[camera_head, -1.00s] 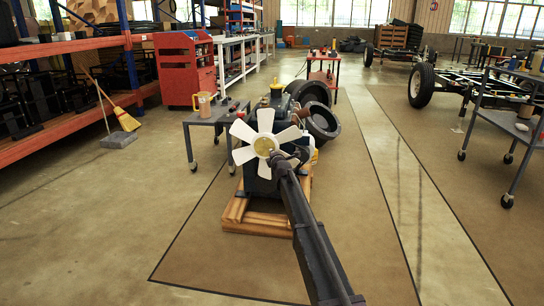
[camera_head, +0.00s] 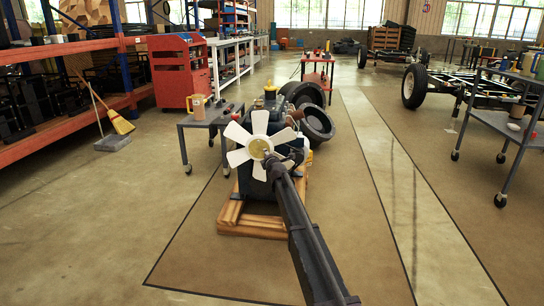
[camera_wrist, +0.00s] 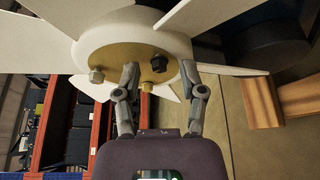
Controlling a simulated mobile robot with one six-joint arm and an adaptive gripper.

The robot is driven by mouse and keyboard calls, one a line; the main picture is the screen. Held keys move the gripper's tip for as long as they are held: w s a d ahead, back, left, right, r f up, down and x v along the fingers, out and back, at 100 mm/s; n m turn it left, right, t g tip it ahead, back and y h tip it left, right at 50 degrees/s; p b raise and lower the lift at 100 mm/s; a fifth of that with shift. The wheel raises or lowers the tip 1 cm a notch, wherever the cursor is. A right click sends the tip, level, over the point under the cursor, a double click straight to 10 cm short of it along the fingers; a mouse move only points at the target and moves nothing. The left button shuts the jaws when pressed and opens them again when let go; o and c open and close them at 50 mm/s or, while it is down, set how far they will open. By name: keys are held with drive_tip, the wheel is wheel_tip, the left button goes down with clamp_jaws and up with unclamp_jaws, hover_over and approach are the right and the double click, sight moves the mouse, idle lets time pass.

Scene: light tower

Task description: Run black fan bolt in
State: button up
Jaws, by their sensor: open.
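The white fan (camera_head: 237,133) is mounted on the front of a dark engine (camera_head: 272,118), with a yellowish hub plate (camera_wrist: 120,62) at its centre. In the wrist view, a black bolt (camera_wrist: 159,64) stands out of the hub plate. A grey bolt (camera_wrist: 97,75) sits to its left and a brass-coloured bolt (camera_wrist: 147,86) just below it. My gripper (camera_wrist: 159,71) is open at the hub, with one finger on each side of the black bolt in the picture. I cannot tell whether either finger touches it. In the head view my gripper (camera_head: 271,159) covers the hub's lower right.
The engine rests on a wooden pallet (camera_head: 262,228). A small grey cart (camera_head: 200,122) with a tan mug stands close on the left, and large dark tyres (camera_head: 317,122) lie behind. A grey trolley (camera_head: 500,118) is at right. The floor in front is mostly open.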

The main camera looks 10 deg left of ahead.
drive_tip(key=shift+r+n+g+h+p, duration=0.1)
drive_tip(key=shift+n+g+h+p, duration=0.35)
drive_tip(key=shift+n+p, duration=0.55)
drive_tip(key=s+a+r+n+h+p, duration=0.2)
drive_tip(key=s+n+h+p, duration=0.1)
drive_tip(key=s+n+h, duration=0.3)
drive_tip(key=s+a+r+n+h+p, duration=0.2)
drive_tip(key=s+a+n+h+p, duration=0.15)
drive_tip(key=s+n, duration=0.45)
drive_tip(key=s+d+r+m+g+p, duration=0.3)
drive_tip(key=s+d+r+m+p, duration=0.2)
drive_tip(key=d, duration=0.5)
drive_tip(key=s+d+r+m+g+h+p, duration=0.1)
drive_tip(key=s+d+r+m+g+p, duration=0.2)
drive_tip(key=d+r+m+p, duration=0.3)
drive_tip(key=s+d+m+p, duration=0.1)
drive_tip(key=d+m+p, duration=0.2)
drive_tip(key=d+p, duration=0.2)
drive_tip(key=shift+s+r+m+h, duration=0.2)
drive_tip(key=shift+s+m+h, duration=0.1)
drive_tip(key=shift+s+m, duration=0.1)
idle(1.6)
